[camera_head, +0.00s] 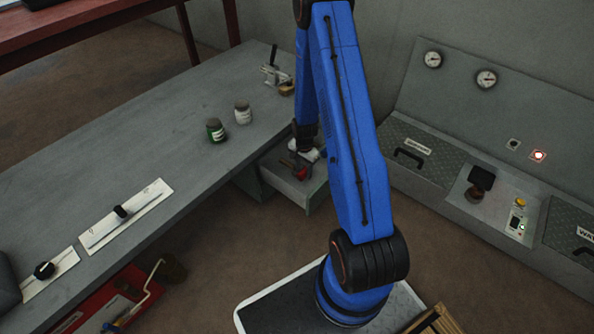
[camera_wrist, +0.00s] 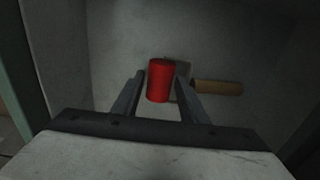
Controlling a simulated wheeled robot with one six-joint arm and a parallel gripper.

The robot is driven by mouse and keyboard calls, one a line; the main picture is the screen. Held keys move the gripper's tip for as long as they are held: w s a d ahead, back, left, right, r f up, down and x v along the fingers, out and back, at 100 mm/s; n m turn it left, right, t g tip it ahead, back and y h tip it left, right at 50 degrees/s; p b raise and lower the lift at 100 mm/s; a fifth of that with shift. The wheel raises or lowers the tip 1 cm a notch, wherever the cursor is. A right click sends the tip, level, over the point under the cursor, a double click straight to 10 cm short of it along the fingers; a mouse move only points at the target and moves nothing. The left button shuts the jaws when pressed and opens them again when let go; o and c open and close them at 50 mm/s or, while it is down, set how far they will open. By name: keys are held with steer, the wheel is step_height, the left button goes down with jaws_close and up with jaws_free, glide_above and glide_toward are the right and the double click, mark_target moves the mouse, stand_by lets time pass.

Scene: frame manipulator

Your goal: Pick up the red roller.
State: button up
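The red roller (camera_wrist: 160,82) stands out as a short red cylinder in the middle of the wrist view. My gripper (camera_wrist: 160,76) has its two dark fingers apart, one on each side of the roller. A narrow gap shows between the left finger and the roller; the right finger is very close to it, and I cannot tell whether they touch. In the head view the red roller (camera_head: 301,173) is a small red patch in an open grey box or drawer under the bench. My gripper (camera_head: 304,158) reaches down into it, partly hidden by my blue arm.
A tan cylindrical handle (camera_wrist: 218,88) lies just right of the roller, close to the right finger. Box walls stand close around. The bench (camera_head: 130,130) carries a green jar (camera_head: 215,131) and a pale jar (camera_head: 242,113). A control console (camera_head: 450,150) stands at right.

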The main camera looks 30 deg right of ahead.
steer(key=shift+c, duration=0.6)
steer(key=c, duration=0.8)
